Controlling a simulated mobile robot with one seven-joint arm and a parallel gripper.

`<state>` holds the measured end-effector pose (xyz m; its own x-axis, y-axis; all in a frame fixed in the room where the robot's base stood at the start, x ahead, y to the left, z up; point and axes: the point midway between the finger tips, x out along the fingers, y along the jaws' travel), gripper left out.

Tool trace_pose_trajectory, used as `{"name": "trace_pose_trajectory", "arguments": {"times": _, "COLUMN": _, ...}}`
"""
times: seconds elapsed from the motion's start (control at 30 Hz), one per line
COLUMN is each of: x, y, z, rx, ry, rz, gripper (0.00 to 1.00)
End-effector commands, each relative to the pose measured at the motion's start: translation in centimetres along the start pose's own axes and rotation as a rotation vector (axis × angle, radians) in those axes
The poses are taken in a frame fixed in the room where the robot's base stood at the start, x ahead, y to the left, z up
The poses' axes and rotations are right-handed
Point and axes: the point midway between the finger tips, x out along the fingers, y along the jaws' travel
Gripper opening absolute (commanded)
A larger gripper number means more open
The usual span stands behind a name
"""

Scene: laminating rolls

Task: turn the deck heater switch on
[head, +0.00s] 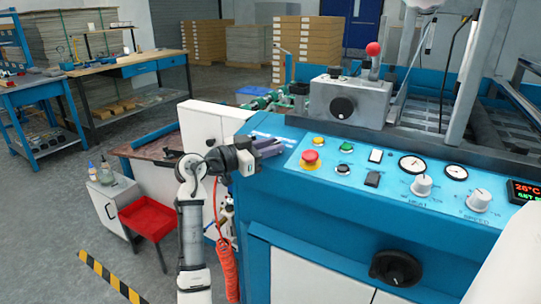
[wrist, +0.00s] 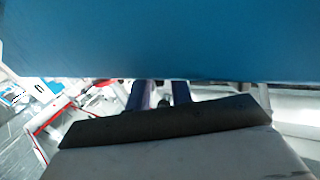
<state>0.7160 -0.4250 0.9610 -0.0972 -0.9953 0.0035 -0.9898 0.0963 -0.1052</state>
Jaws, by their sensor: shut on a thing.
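The blue machine's control panel (head: 395,190) shows at the right in the head view. My gripper (head: 268,147) is at the panel's left end, left of the red button and apart from both switches. In the wrist view its two purple-grey fingers (wrist: 160,96) show below a broad blue surface. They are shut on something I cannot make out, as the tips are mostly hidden.
A red mushroom button (head: 309,158), two dials with HEAT (head: 421,186) and SPEED (head: 479,200) knobs, and a red-digit display (head: 524,190) share the panel. A large black rotary knob (head: 396,268) is below. A grey block with a red-topped lever (head: 372,62) rises behind.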

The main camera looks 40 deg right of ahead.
Motion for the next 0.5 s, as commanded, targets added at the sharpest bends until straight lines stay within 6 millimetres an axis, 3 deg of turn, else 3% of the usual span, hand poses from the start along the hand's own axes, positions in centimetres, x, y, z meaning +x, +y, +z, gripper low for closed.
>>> {"name": "trace_pose_trajectory", "arguments": {"times": 0.5, "x": 0.03, "y": -0.04, "z": 0.15, "rx": 0.005, "ry": -0.003, "rz": 0.040, "gripper": 0.00}}
